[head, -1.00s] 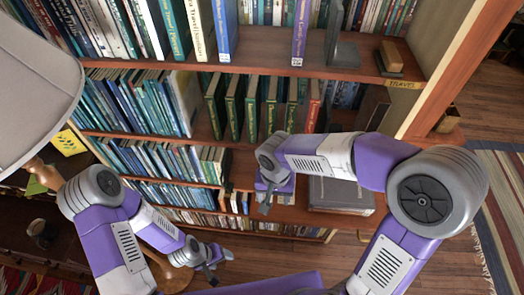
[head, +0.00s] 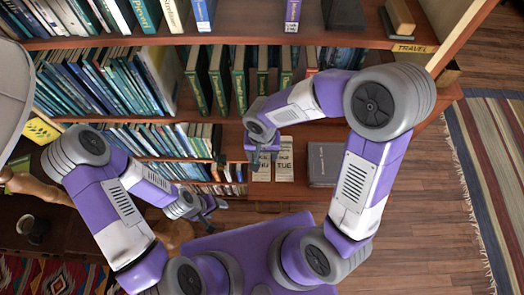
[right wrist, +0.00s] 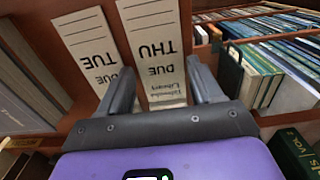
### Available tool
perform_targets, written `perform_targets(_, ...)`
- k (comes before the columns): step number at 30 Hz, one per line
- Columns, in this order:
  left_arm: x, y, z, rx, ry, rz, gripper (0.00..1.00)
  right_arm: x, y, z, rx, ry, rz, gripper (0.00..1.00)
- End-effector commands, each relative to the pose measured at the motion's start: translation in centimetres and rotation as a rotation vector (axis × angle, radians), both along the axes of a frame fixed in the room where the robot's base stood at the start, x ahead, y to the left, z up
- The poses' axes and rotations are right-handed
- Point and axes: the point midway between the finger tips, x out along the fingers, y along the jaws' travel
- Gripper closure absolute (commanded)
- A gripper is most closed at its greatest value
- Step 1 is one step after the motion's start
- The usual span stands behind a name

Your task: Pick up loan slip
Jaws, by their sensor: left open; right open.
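Two pale loan slips show in the right wrist view: one marked DUE THU (right wrist: 152,40) and one marked DUE TUE (right wrist: 88,45). In the head view the TUE slip (head: 285,165) lies on the lower shelf, with the THU slip (head: 262,172) to its left, partly covered by my right gripper. My right gripper (head: 262,164) is open. In the right wrist view its fingers (right wrist: 160,78) stand on either side of the THU slip's lower part; I cannot tell whether they touch it. My left gripper (head: 209,205) is open and empty, lower left, away from the slips.
A grey box or thick book (head: 325,163) lies right of the slips. Rows of green books (head: 240,82) stand on the shelf above, and thinner books (head: 150,140) to the left. A lamp shade (head: 12,90) is at the left edge.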

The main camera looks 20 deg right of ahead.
Motion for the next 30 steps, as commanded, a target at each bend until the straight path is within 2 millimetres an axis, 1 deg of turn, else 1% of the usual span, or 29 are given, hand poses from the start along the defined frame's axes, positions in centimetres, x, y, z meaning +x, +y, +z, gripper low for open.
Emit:
perform_targets(1,0.0,0.0,0.0,0.000,0.000,0.000,0.35,0.0,0.0,-0.3,0.000,0.001,0.000,0.35)
perform_targets(7,0.0,0.0,0.0,0.000,0.000,0.000,0.35,0.0,0.0,-0.3,0.001,0.000,-0.001,0.35)
perform_targets(8,0.0,0.0,0.0,0.000,0.000,0.000,0.35,0.0,0.0,-0.3,0.001,0.000,-0.001,0.38)
perform_targets(9,0.0,0.0,0.0,0.000,0.000,0.000,0.35,0.0,0.0,-0.3,0.001,0.000,-0.001,0.44)
perform_targets(14,0.0,0.0,0.0,0.000,0.000,0.000,0.35,0.0,0.0,-0.3,0.001,0.000,-0.001,0.69)
perform_targets(15,0.0,0.0,0.0,0.000,0.000,0.000,0.35,0.0,0.0,-0.3,0.001,-0.001,-0.001,0.71)
perform_targets(20,0.0,0.0,0.0,0.000,0.000,0.000,0.35,0.0,0.0,-0.2,0.001,-0.001,-0.001,0.71)
perform_targets(23,0.0,0.0,0.1,0.000,0.000,0.000,0.35,0.1,0.0,0.2,0.001,-0.003,-0.001,0.71)
perform_targets(26,0.0,0.0,0.2,0.000,0.000,0.000,0.35,0.1,0.1,1.6,0.002,-0.006,-0.002,0.71)
perform_targets(30,0.0,0.0,0.6,0.000,0.000,0.000,0.35,0.1,0.0,4.5,0.002,-0.007,-0.002,0.71)
